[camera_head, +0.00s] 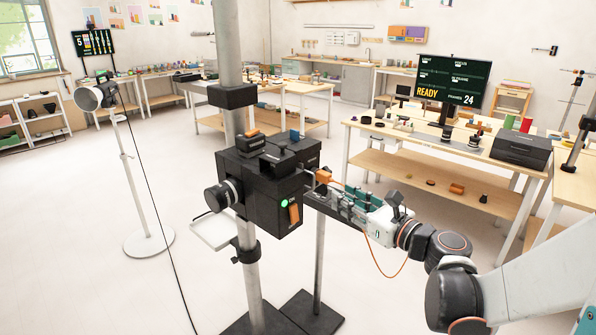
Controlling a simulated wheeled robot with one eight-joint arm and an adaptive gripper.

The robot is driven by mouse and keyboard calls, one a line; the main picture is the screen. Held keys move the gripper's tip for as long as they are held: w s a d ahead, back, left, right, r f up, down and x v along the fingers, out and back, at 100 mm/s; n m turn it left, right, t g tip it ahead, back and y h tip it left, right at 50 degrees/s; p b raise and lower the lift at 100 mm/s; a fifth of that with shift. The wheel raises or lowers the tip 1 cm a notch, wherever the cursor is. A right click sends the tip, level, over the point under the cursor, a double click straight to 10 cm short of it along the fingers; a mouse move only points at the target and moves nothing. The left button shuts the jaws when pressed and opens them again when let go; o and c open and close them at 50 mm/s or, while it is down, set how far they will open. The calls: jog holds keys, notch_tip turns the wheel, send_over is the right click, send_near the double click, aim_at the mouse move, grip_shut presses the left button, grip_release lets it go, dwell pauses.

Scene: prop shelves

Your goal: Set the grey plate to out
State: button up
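A black camera-like box (265,182) with a lens is mounted on a grey column, with a green light and an orange handle on its front. A pale grey plate (212,234) juts out at the left below the lens, and its inner part is hidden behind the box and column. I cannot tell for sure that this is the task's plate. My gripper (328,186) is at the box's right side, close to an orange part (323,176). Its fingertips are small and partly hidden, so I cannot tell whether they touch or hold anything.
A dark bar on a thin stand (318,262) lies just below my gripper. A lamp on a white stand (138,200) is at the left. A work table (440,146) with small props and a screen reading READY (451,82) stands behind. The floor at left is open.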

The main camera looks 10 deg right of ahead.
aim_at(314, 177)
jog(key=shift+m, duration=0.3)
jog(key=b+x, duration=0.1)
jog(key=x, duration=0.3)
jog(key=b+x, duration=0.1)
jog(key=x, duration=0.8)
jog(key=shift+w+d+r+b, duration=0.2)
jog(key=shift+w+r+b, duration=0.1)
jog(key=shift+r+b, duration=0.1)
grip_shut()
